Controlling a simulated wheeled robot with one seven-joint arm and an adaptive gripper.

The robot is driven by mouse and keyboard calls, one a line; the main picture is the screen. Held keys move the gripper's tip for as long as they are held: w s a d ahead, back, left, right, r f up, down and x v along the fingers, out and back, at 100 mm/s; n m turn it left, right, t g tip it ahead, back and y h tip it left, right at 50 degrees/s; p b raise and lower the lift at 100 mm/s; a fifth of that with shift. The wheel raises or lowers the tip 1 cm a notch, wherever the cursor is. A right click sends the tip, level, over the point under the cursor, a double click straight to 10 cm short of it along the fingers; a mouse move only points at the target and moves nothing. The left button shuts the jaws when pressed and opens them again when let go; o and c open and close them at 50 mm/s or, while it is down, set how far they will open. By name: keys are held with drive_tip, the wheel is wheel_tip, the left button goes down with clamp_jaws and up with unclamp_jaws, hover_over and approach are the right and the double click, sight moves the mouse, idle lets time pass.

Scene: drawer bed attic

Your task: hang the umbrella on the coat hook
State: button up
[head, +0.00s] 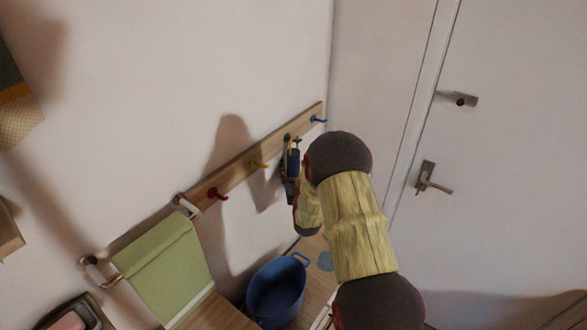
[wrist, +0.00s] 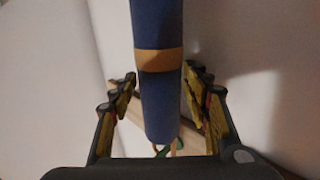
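The closed umbrella (head: 293,162) is dark blue and hangs roughly upright under the green coat hook (head: 287,138) on the wooden rack. In the wrist view the umbrella (wrist: 162,105) has a tan band. A thin tan loop (wrist: 174,146) at its end meets the green hook (wrist: 160,153); whether it passes fully around the hook is too small to tell. My gripper (wrist: 162,76) is open, its fingers on either side of the umbrella with narrow gaps. In the head view my gripper (head: 289,180) is beside the umbrella, partly hidden by my arm.
The rack (head: 238,170) also carries a red hook (head: 217,194), a yellow hook (head: 258,163) and a blue hook (head: 319,120). A green cloth (head: 168,268) hangs at lower left. A blue pot (head: 276,290) stands below. A white door (head: 500,150) is at right.

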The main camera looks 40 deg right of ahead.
drive_tip(key=shift+o, duration=0.8)
drive_tip(key=shift+f, duration=0.1)
drive_tip(key=v, duration=1.2)
